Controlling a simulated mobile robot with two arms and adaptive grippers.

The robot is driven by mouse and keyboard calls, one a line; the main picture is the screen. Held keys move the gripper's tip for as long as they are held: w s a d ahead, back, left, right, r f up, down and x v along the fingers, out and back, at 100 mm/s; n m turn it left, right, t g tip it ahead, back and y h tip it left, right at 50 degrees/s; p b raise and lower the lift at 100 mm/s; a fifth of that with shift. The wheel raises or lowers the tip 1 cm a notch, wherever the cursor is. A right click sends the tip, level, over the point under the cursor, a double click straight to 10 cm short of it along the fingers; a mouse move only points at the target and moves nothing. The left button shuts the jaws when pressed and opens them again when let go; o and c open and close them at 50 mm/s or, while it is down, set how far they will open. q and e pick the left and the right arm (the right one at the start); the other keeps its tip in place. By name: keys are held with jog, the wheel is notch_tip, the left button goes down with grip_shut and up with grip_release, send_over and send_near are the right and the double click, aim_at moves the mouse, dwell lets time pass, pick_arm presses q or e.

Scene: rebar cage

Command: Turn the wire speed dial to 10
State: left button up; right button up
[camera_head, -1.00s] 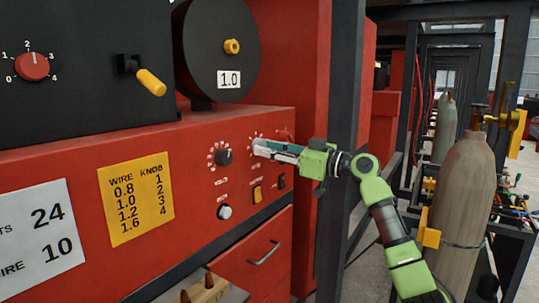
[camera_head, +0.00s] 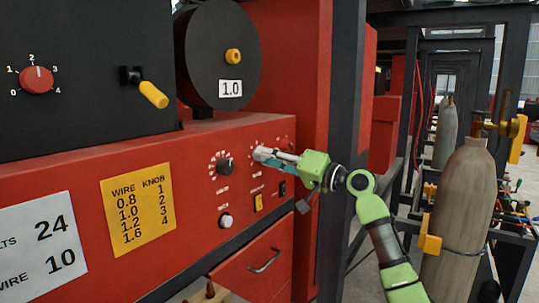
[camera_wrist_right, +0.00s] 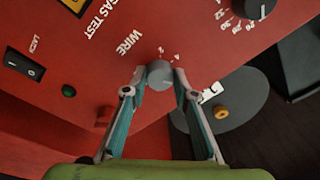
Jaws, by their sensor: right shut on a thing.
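The wire speed dial (camera_wrist_right: 160,74) is a small grey knob beside the printed word WIRE in the right wrist view. My right gripper (camera_head: 264,156) is at the red panel, its fingers on both sides of this knob and shut on it. In the head view the gripper's fingers hide the knob, leaving part of its tick ring showing. I cannot read which number the knob points to. A white sheet (camera_head: 42,236) at the left reads 24 and, on a partly cut-off WIRE line, 10. My left gripper is not in view.
The dark volts knob (camera_head: 224,167) is left of my right gripper. Below are a white button (camera_head: 225,221), a yellow switch (camera_head: 258,202) and a black switch (camera_head: 282,188). A dark post (camera_head: 340,100) stands close behind my right arm. Gas cylinders (camera_head: 460,200) stand at the right.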

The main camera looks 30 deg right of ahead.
jog(key=shift+r+m+g+h+p, duration=0.15)
jog(key=shift+m+h+p, duration=0.15)
jog(key=shift+m+p, duration=2.15)
jog(key=shift+r+m+g+h+p, duration=0.15)
jog(key=shift+m+h+p, duration=0.15)
jog(key=shift+m+p, duration=2.15)
jog(key=shift+r+m+h+p, duration=0.15)
jog(key=shift+m+h+p, duration=0.15)
jog(key=shift+m+p, duration=2.15)
jog(key=shift+m+b, duration=0.7)
jog(key=shift+m, duration=0.15)
jog(key=shift+f, duration=0.1)
jog(key=o, duration=1.1)
jog(key=shift+f, duration=0.1)
